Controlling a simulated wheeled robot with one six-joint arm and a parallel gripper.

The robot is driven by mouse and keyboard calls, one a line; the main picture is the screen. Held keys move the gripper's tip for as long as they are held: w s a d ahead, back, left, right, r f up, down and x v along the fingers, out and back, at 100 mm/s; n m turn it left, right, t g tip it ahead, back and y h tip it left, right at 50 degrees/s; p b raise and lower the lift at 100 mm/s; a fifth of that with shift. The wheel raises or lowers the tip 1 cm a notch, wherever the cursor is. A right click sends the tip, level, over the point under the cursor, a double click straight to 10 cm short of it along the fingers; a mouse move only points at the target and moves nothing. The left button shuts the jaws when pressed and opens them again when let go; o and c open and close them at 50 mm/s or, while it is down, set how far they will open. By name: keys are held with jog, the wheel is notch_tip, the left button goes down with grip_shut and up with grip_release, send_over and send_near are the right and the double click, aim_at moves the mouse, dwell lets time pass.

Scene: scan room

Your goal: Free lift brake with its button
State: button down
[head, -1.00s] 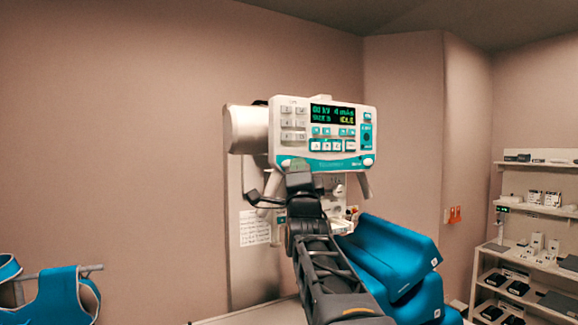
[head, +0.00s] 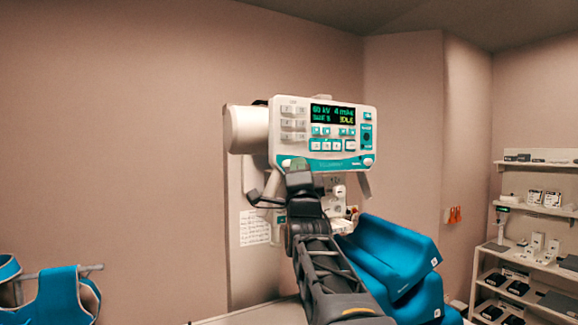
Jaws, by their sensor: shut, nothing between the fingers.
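A white and teal control panel (head: 345,116) faces me near the middle of the head view. It has a dark display with green and yellow text, a block of pale buttons (head: 293,124) on its left and rows of small teal buttons (head: 332,146) below the display. Which button is the lift brake's is too small to read. My gripper (head: 297,165) is shut and empty at the panel's lower left edge. It overlaps that edge in the picture, near a green spot; I cannot tell whether it touches. My gripper and arm hide part of what is below the panel.
Blue padded cushions (head: 395,255) lie right of my arm. A shelf unit (head: 540,215) with boxes and devices stands at the far right. Blue garments (head: 60,293) hang on a rail at the lower left. A printed sheet (head: 254,228) is behind my arm.

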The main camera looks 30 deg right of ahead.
jog(key=shift+w, duration=0.15)
dwell(0.7)
jog(key=shift+w+d, duration=0.1)
jog(key=shift+w, duration=0.2)
jog(key=shift+w+b, duration=0.3)
jog(key=shift+w, duration=0.1)
dwell(0.6)
jog(key=shift+s, duration=0.15)
jog(key=shift+s+b, duration=0.7)
jog(key=shift+b, duration=0.1)
jog(key=s+b, duration=0.2)
jog(key=s, duration=0.1)
jog(key=s+b, duration=0.1)
jog(key=s, duration=0.1)
jog(key=shift+a+b, duration=0.3)
jog(key=shift+a, duration=0.1)
